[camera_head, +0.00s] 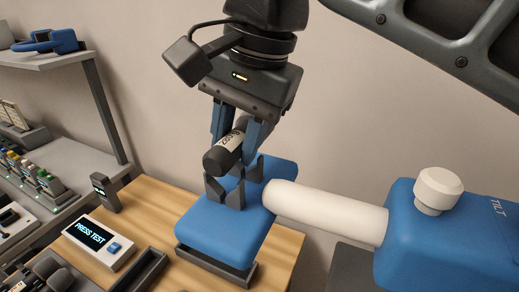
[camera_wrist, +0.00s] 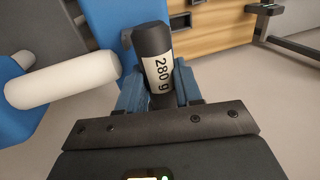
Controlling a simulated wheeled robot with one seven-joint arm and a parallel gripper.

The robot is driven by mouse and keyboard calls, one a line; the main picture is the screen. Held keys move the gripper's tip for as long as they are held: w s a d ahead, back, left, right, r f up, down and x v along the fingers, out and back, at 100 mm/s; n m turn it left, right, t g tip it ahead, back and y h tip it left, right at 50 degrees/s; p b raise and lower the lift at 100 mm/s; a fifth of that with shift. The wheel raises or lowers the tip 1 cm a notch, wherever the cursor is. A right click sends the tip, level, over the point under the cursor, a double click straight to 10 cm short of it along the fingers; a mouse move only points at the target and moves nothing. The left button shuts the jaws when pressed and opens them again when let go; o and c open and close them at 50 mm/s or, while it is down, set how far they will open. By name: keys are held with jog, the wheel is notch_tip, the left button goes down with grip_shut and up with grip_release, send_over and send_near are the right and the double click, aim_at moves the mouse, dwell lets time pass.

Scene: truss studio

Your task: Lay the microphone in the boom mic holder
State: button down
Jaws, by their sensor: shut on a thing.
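The microphone (camera_head: 219,157) is a dark cylinder with a white band, and "280 g" shows on it in the wrist view (camera_wrist: 152,42). My gripper (camera_head: 240,142) is shut on it from above, a blue finger on either side. The boom mic holder appears to be the dark pronged cradle (camera_head: 234,193) on a blue block (camera_head: 205,222) at the end of a white tube (camera_head: 325,213). The microphone is just above the prongs, roughly over the cradle. I cannot tell whether it touches them. The wrist view hides the cradle behind the microphone and gripper.
The white tube joins a blue body (camera_head: 440,250) marked TILT, with a white knob (camera_head: 438,190), at right. A "PRESS TEST" box (camera_head: 98,243) and a small dark device (camera_head: 104,191) stand on the wooden table (camera_head: 150,203). Shelves with gear (camera_head: 60,60) are at left.

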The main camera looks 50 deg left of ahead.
aim_at(238, 160)
jog(key=shift+f+p, duration=0.3)
jog(key=shift+f, duration=1.35)
jog(key=shift+f, duration=0.2)
jog(key=c, duration=0.8)
grip_release()
jog(key=shift+o, duration=0.2)
jog(key=shift+r, duration=0.15)
jog(key=b+v, duration=0.2)
jog(key=v, duration=1)
